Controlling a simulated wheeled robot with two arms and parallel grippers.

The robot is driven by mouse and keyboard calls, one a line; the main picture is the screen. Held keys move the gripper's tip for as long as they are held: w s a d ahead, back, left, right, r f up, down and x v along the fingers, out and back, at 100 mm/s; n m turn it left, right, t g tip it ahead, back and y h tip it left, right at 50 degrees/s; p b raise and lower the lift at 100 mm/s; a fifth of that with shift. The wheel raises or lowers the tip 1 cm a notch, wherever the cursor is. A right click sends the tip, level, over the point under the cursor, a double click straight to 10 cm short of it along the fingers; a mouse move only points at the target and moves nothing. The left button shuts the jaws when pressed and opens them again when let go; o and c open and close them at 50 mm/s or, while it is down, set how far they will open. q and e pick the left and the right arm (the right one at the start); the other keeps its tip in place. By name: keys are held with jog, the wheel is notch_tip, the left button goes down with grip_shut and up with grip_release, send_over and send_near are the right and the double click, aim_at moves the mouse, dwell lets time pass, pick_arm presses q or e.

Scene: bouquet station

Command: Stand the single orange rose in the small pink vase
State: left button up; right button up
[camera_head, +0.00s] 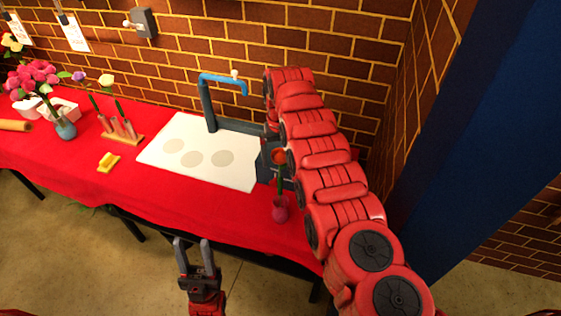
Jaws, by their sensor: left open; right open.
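The orange rose (278,156) is upright, with its green stem running down to the small pink vase (281,213). The stem's lower end appears to be inside the vase mouth. The vase stands on the red cloth near the table's front edge, just left of my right arm. My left gripper (195,258) is open and empty, in front of the table edge, to the lower left of the vase.
A white mat (190,138) with pale discs lies mid-table beside a blue tap (222,78). A wooden tube rack (123,136), a yellow block (108,162) and a blue vase (65,128) of pink flowers stand left. A blue pillar (480,130) rises at right.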

aim_at(281, 150)
notch_tip(281, 150, up, 4)
jog(key=shift+r+b, duration=0.1)
jog(key=shift+b, duration=0.55)
notch_tip(281, 150, up, 11)
jog(key=p, duration=1.1)
